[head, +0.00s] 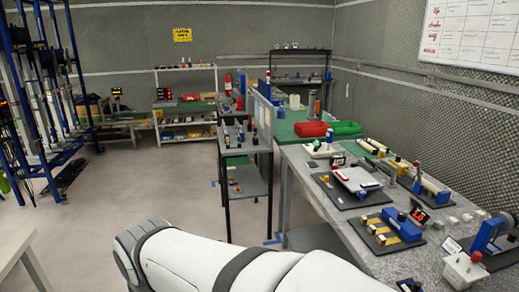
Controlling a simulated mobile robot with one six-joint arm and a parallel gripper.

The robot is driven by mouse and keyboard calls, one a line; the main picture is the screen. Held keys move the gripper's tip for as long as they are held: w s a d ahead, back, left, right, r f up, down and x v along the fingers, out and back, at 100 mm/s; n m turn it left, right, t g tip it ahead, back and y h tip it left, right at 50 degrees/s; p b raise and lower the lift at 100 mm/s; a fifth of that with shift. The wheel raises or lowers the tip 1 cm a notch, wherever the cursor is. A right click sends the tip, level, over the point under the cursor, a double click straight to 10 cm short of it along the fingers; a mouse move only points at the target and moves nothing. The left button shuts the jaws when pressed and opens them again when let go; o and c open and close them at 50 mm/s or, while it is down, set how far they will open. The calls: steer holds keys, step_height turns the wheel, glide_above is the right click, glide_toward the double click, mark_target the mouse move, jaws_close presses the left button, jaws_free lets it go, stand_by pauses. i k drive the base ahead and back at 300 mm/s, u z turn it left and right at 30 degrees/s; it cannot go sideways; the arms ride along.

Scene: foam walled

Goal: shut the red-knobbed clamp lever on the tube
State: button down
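A pale tube (436,190) lies on a dark board at the back right of the grey workbench. A small red knob (416,163) shows near its upper end. Another red knob (476,257) sits on a white block at the bench's front right. A red-topped blue piece (329,134) stands at the far end. Which one belongs to the clamp lever is too small to tell, as is whether the lever is open. My gripper is out of view; only my white arm shows at the bottom, left of the bench.
The grey workbench (365,262) holds several dark boards with fixtures, including a blue block (403,226). A dark shelf cart (244,187) stands left of it. The floor (140,195) at left is mostly clear.

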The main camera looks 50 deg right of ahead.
mark_target(417, 163)
steer(key=i, duration=1.3)
steer(key=z, duration=3.1)
steer(key=i, duration=1)
steer(key=u, duration=0.05)
